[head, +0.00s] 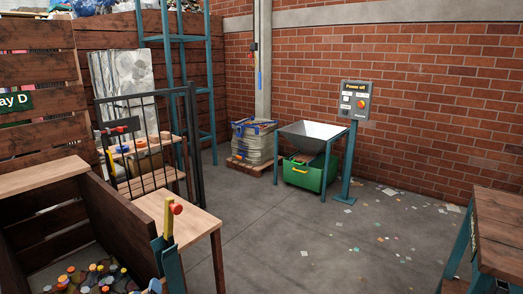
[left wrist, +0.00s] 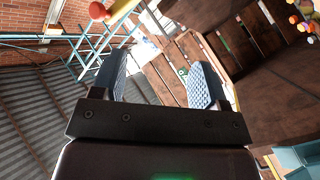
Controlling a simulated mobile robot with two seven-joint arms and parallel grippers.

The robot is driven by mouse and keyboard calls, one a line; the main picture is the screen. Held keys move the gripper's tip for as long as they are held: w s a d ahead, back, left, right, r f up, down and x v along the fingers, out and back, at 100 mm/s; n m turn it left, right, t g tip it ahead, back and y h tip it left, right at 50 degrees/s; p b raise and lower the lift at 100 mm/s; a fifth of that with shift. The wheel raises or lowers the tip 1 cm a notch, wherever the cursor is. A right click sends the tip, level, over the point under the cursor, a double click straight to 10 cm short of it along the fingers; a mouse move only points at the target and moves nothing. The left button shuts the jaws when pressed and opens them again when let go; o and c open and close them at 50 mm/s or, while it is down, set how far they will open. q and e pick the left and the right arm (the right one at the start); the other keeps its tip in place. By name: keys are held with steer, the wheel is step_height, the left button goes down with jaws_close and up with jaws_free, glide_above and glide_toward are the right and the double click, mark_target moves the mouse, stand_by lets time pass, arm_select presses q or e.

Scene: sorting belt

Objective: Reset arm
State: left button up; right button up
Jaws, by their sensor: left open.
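A yellow lever (head: 168,218) with a red knob (head: 176,208) stands upright on a teal bracket (head: 172,264) at the bottom of the head view, left of centre. A red knob on a yellow bar (left wrist: 98,11) also shows at the top of the left wrist view. My left gripper (left wrist: 158,60) is open, with nothing between its two dark pads. The knob is beyond the fingers and to their left, apart from them in the picture. My left gripper does not show in the head view. My right gripper is in neither view.
A wooden bin (head: 45,196) with several coloured caps stands at bottom left, beside a small table (head: 192,222). A barred gate (head: 150,142) is behind. A panel (head: 356,101) reading "Power off" stands near a hopper (head: 313,132) and green crate (head: 303,176).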

arm_select(q)
steer(key=s+d+f+m+g+h, duration=0.1)
steer(key=s+d+m, duration=0.1)
steer(key=s, duration=0.8)
steer(key=s+d+f+m+g+h, duration=0.1)
steer(key=s+m, duration=0.3)
steer(key=s, duration=0.6)
steer(key=s+d+f+m+g+h, duration=0.1)
steer(key=s+d+f+m+g, duration=0.1)
steer(key=s, duration=0.9)
steer(key=shift+d+f+m+g, duration=0.35)
steer(key=shift+m+g, duration=0.35)
steer(key=shift+m, duration=0.4)
